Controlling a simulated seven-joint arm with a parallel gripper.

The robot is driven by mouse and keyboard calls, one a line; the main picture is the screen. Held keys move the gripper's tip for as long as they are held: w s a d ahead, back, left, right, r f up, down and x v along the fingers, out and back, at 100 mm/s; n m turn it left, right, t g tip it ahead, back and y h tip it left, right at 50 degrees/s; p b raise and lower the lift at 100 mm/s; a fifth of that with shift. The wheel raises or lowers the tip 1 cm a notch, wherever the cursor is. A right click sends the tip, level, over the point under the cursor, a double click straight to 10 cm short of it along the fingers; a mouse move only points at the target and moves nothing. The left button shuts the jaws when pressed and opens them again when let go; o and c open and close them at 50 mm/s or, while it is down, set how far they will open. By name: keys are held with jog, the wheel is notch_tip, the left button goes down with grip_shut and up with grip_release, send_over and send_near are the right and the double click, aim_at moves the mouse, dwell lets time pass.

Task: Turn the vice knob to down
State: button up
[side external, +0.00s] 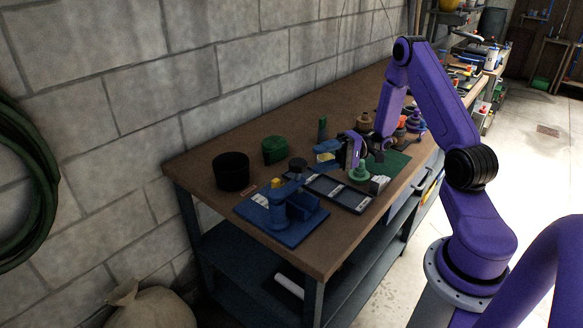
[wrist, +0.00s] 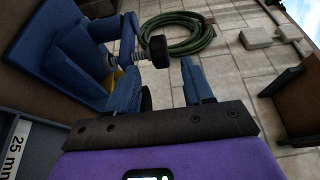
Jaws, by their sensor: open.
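The blue vice (side external: 279,212) stands on a blue base plate near the front of the bench. A black knob (side external: 298,164) shows at its upper right, just left of my gripper (side external: 326,152). In the wrist view, the vice (wrist: 75,55) is at the left, with a metal screw ending in the black knob (wrist: 155,51). My gripper (wrist: 163,88) is open, one blue finger on each side of the knob as seen here, with the knob beyond the tips. I see no clear contact. The knob's turn position cannot be read.
A black pot (side external: 231,171) and a green round container (side external: 274,150) stand behind the vice. A green hose (wrist: 178,32) is beyond.

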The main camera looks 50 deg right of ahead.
aim_at(290, 168)
jog(key=x, duration=0.9)
jog(key=shift+a, duration=0.1)
